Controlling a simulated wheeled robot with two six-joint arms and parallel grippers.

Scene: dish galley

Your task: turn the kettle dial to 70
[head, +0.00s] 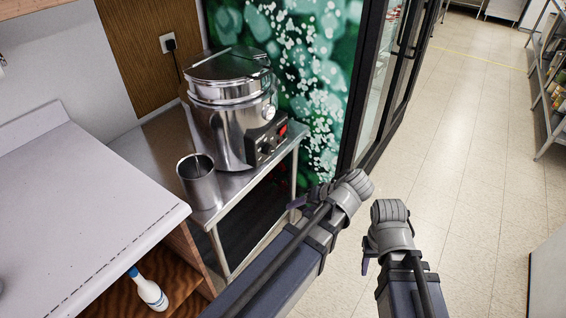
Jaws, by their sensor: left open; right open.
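The kettle is a large shiny steel urn (218,128) with a lid, standing on a steel side table. Its black control panel (253,148) faces the lower right, with a small dark dial (266,149) and a red lit display (283,131). The dial's setting is too small to read. My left gripper (355,184) is open, to the right of and nearer than the kettle, well apart from the dial. My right gripper (389,212) is open and empty, further right over the floor. The fingers of both are hard to make out.
A steel cup (198,180) stands on the steel table (140,148) in front of the kettle. A white counter (80,215) lies at left, with a white bottle (150,292) below it. A dark-framed glass cabinet (372,85) stands behind.

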